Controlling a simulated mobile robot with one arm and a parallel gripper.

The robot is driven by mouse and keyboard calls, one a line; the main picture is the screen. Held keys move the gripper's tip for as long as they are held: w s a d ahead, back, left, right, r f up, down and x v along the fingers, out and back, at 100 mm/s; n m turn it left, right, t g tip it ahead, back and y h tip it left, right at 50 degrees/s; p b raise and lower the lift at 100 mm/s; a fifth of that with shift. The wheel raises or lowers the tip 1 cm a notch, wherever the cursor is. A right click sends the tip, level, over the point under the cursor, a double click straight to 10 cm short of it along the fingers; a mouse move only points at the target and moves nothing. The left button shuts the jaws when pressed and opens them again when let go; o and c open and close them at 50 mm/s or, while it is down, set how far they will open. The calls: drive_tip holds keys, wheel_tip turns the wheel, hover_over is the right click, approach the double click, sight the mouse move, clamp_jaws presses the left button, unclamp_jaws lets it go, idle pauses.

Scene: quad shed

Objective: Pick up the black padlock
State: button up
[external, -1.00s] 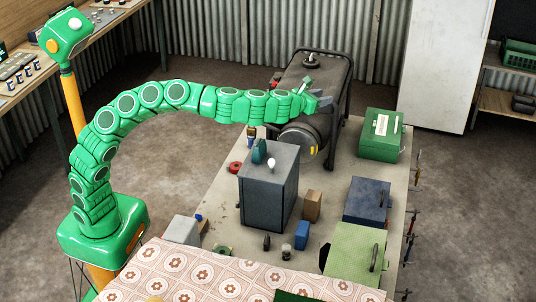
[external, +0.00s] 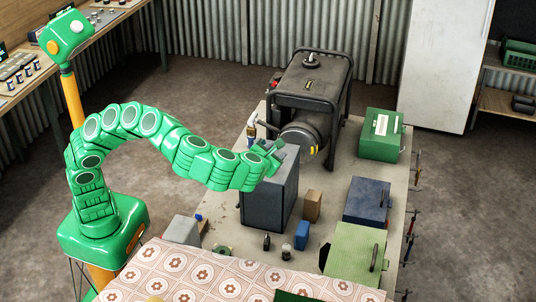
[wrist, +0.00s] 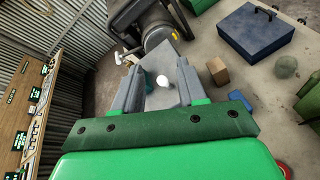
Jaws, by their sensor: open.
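I cannot make out a black padlock for certain in either view. A small dark object (external: 266,242) stands on the table in front of the grey cabinet (external: 262,207), too small to identify. My gripper (external: 283,150) is over the cabinet's top in the external view. In the wrist view my gripper (wrist: 160,78) is open, with nothing held between its fingers. A white bulb-shaped thing (wrist: 162,81) shows between and beyond the fingers, over the grey cabinet top (wrist: 160,62). My arm hides part of the cabinet top in the external view.
A black generator (external: 312,85) stands at the back of the table. A green box (external: 380,138), a blue case (external: 367,202) and a light green case (external: 352,250) line the right side. A cardboard-brown block (external: 312,206) and a blue block (external: 301,235) stand right of the cabinet.

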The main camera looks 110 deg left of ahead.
sight(267, 234)
drive_tip(key=shift+g, duration=0.3)
drive_tip(key=d+f, duration=0.1)
drive_tip(key=f, duration=1)
drive_tip(key=s+d+f, duration=0.1)
drive_tip(key=f, duration=1.1)
drive_tip(key=s+d+f, duration=0.1)
drive_tip(key=f, duration=1.1)
drive_tip(key=shift+d, duration=0.1)
drive_tip(key=shift+f, duration=0.3)
drive_tip(key=shift+x, duration=2.4)
drive_tip(key=shift+r, duration=0.15)
drive_tip(key=shift+s, duration=0.1)
clamp_jaws()
